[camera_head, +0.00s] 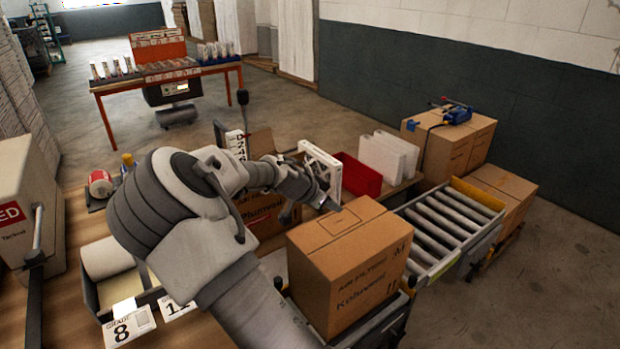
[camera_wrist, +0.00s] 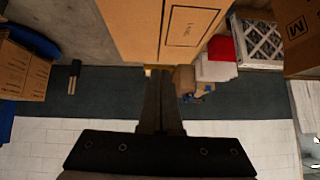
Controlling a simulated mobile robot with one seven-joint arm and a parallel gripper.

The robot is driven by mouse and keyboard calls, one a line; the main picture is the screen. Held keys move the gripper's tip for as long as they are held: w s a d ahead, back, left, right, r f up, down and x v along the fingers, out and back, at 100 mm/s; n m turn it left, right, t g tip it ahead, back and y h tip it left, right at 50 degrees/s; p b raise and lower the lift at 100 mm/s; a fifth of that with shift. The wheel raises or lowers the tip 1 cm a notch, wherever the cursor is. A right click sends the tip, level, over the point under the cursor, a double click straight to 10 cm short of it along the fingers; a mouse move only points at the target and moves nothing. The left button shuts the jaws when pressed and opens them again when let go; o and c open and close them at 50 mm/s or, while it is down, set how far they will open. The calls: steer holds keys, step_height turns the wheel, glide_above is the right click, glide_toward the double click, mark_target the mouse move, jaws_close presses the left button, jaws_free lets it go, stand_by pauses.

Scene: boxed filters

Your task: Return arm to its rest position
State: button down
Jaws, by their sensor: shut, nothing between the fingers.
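My arm reaches from the bottom of the head view up and to the right over the work area. My gripper (camera_head: 328,204) is at its far end, close to the upper edge of a closed cardboard filter box (camera_head: 350,262). I cannot tell whether it touches the box. In the wrist view my gripper's fingers (camera_wrist: 160,75) are together with nothing between them. A cardboard box face (camera_wrist: 150,30) fills the top middle of that view, just beyond the fingertips.
A roller conveyor (camera_head: 440,228) lies right of the box. A red bin (camera_head: 358,176), white filters (camera_head: 388,156) and a framed filter (camera_head: 322,168) stand behind. Stacked cartons (camera_head: 450,142) carry a blue tool (camera_head: 457,115). A grey tray (camera_head: 118,290) sits at lower left.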

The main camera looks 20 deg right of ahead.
steer(key=s+a+r+n+y, duration=0.2)
steer(key=s+a+r+n, duration=0.1)
steer(key=s, duration=0.8)
steer(key=s+a+r+n+t+y, duration=0.1)
steer(key=s+a+r+n+y, duration=0.2)
steer(key=s+r+n, duration=0.3)
steer(key=s+a+r+n+t+y, duration=0.1)
steer(key=s+a+r+n+y, duration=0.2)
steer(key=s, duration=1.3)
steer(key=shift+s+a+r+n, duration=0.3)
steer(key=shift+a+r+n, duration=0.75)
steer(key=shift+r, duration=1.5)
steer(key=shift+d, duration=0.1)
